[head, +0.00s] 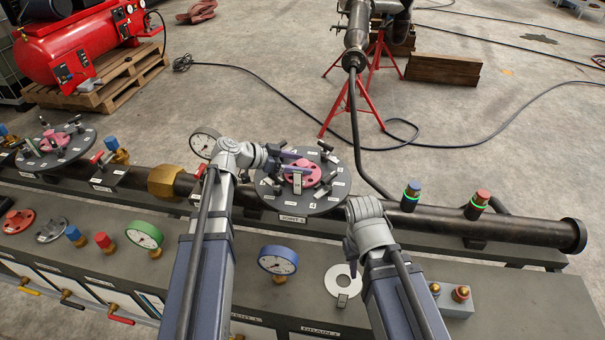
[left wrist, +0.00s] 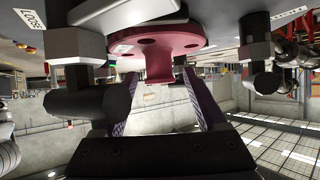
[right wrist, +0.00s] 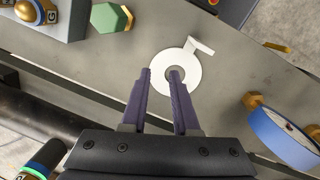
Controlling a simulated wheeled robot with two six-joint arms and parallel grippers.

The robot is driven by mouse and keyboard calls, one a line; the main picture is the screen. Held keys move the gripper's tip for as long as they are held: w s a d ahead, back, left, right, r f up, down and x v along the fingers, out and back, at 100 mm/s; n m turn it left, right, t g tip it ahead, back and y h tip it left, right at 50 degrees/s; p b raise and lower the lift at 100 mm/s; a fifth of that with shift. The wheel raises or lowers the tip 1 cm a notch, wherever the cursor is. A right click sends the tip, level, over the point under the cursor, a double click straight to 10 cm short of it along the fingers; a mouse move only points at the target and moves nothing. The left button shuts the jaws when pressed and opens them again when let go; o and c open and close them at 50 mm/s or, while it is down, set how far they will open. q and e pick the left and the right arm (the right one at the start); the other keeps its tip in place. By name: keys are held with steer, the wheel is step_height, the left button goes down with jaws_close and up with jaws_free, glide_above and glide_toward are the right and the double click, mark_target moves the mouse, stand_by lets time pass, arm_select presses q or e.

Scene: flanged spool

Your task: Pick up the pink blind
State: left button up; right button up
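The pink blind (head: 303,171) lies on the round dark flange plate labelled as a joint (head: 330,205), among several bolts with nuts. In the left wrist view the pink blind (left wrist: 183,42) is a holed disc with a narrower tab pointing toward my gripper. My left gripper (head: 284,160) is at the plate; its fingers (left wrist: 160,80) are open, one on each side of the tab, with gaps visible. My right gripper (head: 350,250) is open and empty above a white ring with a tab (head: 332,281), also in the right wrist view (right wrist: 192,80).
Bolts with nuts (left wrist: 80,60) stand close on both sides of my left fingers. Gauges (head: 278,260), a red disc (head: 18,221), a grey disc (head: 51,230) and knobs sit on the bench. Another flange with pink parts (head: 55,140) is at far left.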

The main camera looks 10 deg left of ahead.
arm_select(q)
jaws_close()
stand_by(0.3)
stand_by(0.9)
